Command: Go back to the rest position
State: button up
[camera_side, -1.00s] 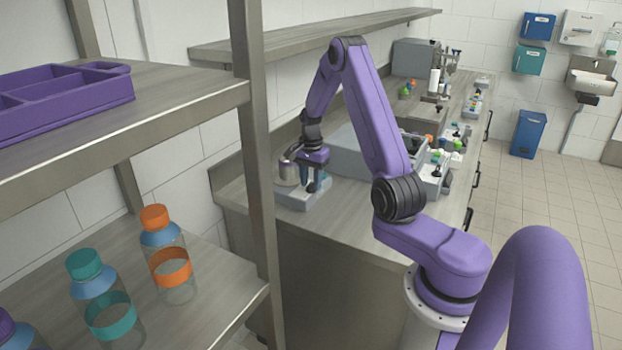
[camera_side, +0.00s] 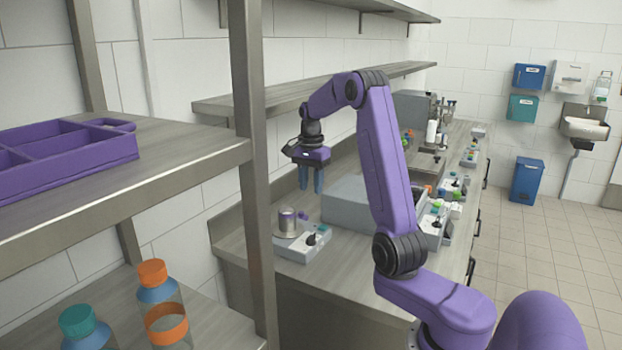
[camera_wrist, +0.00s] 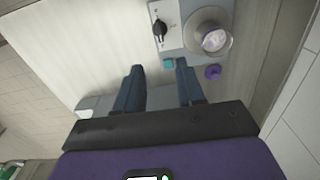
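My gripper (camera_side: 311,190) hangs fingers-down in the air above the counter, higher than the small grey device (camera_side: 305,247). In the wrist view my gripper (camera_wrist: 159,70) has its two dark blue fingers apart with nothing held between them. A metal cup (camera_side: 287,222) stands on the device's round plate, and it also shows in the wrist view (camera_wrist: 212,38), where I look into its opening. The device has a black knob (camera_wrist: 160,28). A small purple round piece (camera_wrist: 212,72) lies on the counter beside the device.
A large grey box (camera_side: 350,203) stands on the counter right of the device. A wall shelf (camera_side: 300,92) runs behind my arm. At the left, a rack holds a purple tray (camera_side: 75,158) and bottles with orange (camera_side: 152,272) and teal (camera_side: 76,320) caps.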

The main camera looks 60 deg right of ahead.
jog(key=shift+r, duration=0.8)
jog(key=s+a+n, duration=0.2)
jog(key=a+n, duration=0.2)
jog(key=a, duration=0.4)
jog(key=s+a+f+n+g, duration=0.15)
jog(key=a+n, duration=0.25)
jog(key=a, duration=0.5)
jog(key=s+a+n+t, duration=0.1)
jog(key=s+a+n, duration=0.25)
jog(key=a, duration=0.45)
jog(key=s+a+f+n, duration=0.1)
jog(key=s+a+n, duration=0.2)
jog(key=s+n, duration=0.6)
jog(key=s+a+f+n, duration=0.1)
jog(key=s+a+n, duration=0.3)
jog(key=s+n, duration=0.6)
jog(key=shift+s+a, duration=0.25)
jog(key=shift+s, duration=0.65)
